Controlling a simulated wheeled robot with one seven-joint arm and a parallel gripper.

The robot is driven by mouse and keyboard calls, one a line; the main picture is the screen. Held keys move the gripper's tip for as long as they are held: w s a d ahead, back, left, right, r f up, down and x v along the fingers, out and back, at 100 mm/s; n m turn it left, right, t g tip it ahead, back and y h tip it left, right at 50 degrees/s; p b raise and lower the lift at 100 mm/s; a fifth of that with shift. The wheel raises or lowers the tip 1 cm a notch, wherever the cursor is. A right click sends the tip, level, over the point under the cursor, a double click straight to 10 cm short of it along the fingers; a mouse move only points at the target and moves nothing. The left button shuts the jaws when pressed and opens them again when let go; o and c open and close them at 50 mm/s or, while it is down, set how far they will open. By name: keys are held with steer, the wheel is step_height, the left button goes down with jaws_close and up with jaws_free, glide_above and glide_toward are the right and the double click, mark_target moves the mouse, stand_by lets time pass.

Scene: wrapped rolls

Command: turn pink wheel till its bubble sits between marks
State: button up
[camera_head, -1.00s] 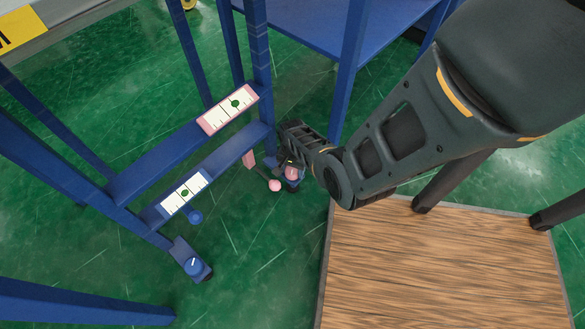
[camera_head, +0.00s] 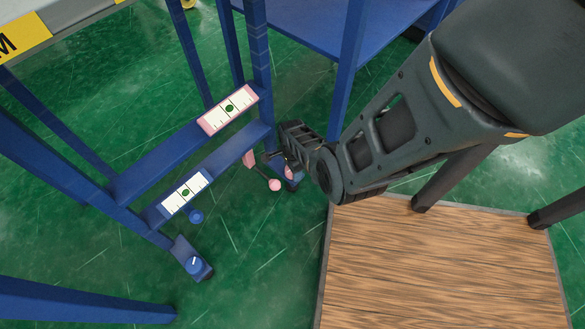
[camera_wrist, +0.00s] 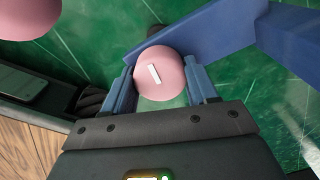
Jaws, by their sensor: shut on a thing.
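The pink wheel (camera_wrist: 158,75), a round knob with a white line on top, sits between the two fingers of my gripper (camera_wrist: 162,90) in the wrist view. The fingers are shut on it from both sides. In the head view my gripper (camera_head: 290,165) is low by the frame's foot, and the wheel is mostly hidden. The pink-edged level (camera_head: 245,99) lies tilted in the picture on the upper blue bar. Its dark green bubble (camera_head: 229,108) is near the middle of the white strip. The marks are thin, so its exact place between them is hard to tell.
A second level (camera_head: 173,204) on the lower bar has its bubble near the middle. A blue wheel (camera_head: 194,265) with a white line is at lower left. A pink ball (camera_head: 275,185) hangs beside my gripper. Blue posts stand close by; a wooden platform (camera_head: 440,260) is at right.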

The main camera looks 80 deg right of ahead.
stand_by(0.5)
steer(key=o, duration=1)
steer(key=shift+o, duration=0.2)
step_height(320, 180, up, 8)
steer(key=p, duration=0.5)
steer(key=shift+f, duration=0.1)
steer(key=shift+s+f, duration=0.1)
